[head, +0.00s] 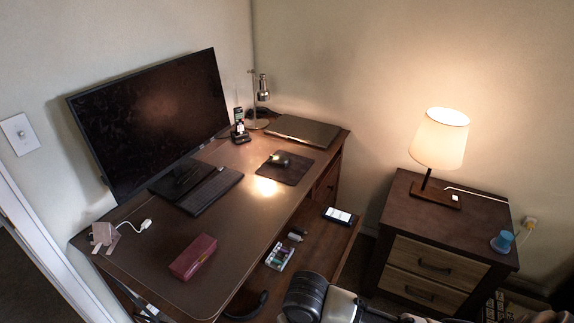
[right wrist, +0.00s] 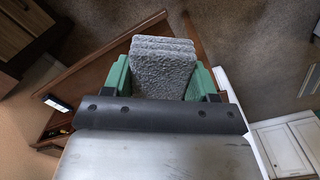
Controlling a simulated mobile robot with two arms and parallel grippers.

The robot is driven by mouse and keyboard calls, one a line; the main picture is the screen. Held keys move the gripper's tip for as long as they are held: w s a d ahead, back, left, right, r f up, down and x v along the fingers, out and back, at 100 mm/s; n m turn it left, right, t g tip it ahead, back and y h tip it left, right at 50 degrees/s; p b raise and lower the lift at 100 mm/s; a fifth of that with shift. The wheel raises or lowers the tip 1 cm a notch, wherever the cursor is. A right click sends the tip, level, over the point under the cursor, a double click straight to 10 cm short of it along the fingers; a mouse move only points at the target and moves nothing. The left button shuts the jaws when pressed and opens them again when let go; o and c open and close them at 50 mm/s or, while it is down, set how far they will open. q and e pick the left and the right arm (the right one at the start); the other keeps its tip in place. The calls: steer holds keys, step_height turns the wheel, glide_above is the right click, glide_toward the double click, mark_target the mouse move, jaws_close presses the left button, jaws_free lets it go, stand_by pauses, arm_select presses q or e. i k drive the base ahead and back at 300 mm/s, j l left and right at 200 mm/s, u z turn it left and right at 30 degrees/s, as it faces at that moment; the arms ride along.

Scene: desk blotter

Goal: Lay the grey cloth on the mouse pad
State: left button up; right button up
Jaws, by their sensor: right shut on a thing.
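The grey cloth (right wrist: 165,65) is a folded, textured stack. In the right wrist view it sits between the green fingers of my right gripper (right wrist: 161,80), which is shut on it. The mouse pad (head: 297,174) is a dark mat on the desk, right of the keyboard, in the head view. The cloth does not show in the head view, where only part of my arm shows at the bottom. My left gripper is not in view.
The keyboard (head: 211,192), monitor (head: 150,115), closed laptop (head: 303,131) and desk lamp (head: 264,90) surround the pad. A red box (head: 193,257) lies at the desk's near end. A phone (head: 340,216) and a small tray (head: 280,257) lie on a lower shelf. Desk before the pad is clear.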

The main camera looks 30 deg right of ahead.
mark_target(291, 175)
steer(key=i+l+u, duration=0.25)
steer(key=l, duration=0.35)
steer(key=i+l+u, duration=0.2)
steer(key=l, duration=0.4)
steer(key=l+u, duration=0.25)
steer(key=l, duration=0.35)
steer(key=i+l+u, duration=0.2)
steer(key=l, duration=0.5)
steer(key=l+u, duration=0.1)
steer(key=l, duration=0.3)
